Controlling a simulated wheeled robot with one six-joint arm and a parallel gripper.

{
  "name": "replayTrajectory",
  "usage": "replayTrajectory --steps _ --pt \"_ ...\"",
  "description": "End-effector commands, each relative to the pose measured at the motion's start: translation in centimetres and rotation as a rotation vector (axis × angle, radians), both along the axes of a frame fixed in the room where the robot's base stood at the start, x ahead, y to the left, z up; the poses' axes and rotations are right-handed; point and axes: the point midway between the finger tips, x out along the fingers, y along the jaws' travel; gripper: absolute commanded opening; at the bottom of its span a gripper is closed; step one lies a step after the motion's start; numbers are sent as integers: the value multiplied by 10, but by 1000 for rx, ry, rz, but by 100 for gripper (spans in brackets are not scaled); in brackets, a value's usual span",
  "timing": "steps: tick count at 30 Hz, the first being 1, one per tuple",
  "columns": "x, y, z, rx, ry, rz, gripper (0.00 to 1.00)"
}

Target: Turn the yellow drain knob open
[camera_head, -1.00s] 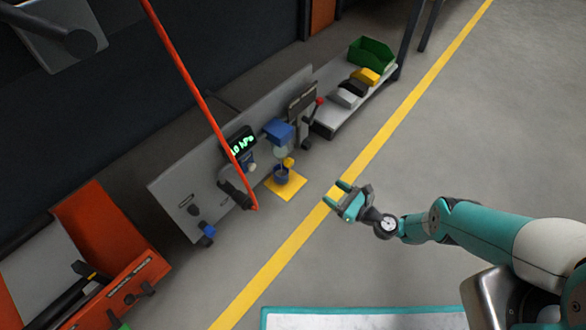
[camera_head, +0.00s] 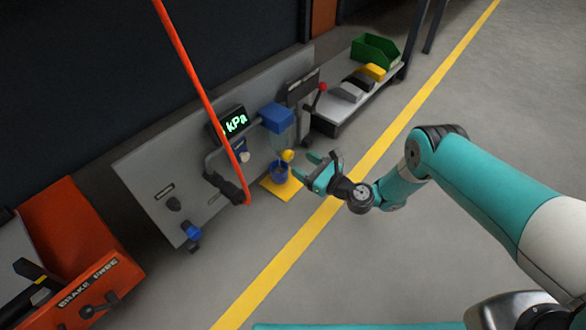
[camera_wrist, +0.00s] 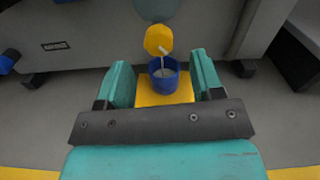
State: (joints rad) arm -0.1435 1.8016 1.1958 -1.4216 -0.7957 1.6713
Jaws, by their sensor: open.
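The yellow drain knob (camera_head: 288,155) sits under a clear bowl below a blue housing (camera_head: 277,117) on the grey panel. In the wrist view the yellow knob (camera_wrist: 158,40) is ahead of my fingers, between them in the picture, and not touched. A pale streak runs from beside it down into a blue cup (camera_wrist: 164,77). The cup also shows in the head view (camera_head: 280,173), on a yellow mat (camera_head: 281,188). My gripper (camera_head: 317,168) is open and empty, just right of the knob and cup; its two teal fingers (camera_wrist: 161,82) point at the panel.
An orange hose (camera_head: 200,91) hangs left of the knob, in front of the kPa display (camera_head: 235,123). A shelf (camera_head: 331,116) with several blocks and a green bin (camera_head: 374,51) stands right. An orange cabinet (camera_head: 75,250) is at left. The floor around my gripper is clear.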

Motion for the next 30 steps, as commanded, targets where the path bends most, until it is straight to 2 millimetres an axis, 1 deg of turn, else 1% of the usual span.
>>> replayTrajectory --steps 1,8,12,15,25,26,27,29,30 --pt "2 3 -8 0 -1 1 61" --pt "8 13 -5 0 -1 1 61" --pt "19 29 -2 -1 -4 4 61" --pt "24 33 -1 -1 -2 1 61" --pt "26 35 1 -1 -1 0 61" --pt "26 36 1 -1 -1 0 54" --pt "26 36 1 -1 -1 0 45" --pt "26 35 1 -1 -1 0 31" --pt "26 35 1 -1 -1 0 22"
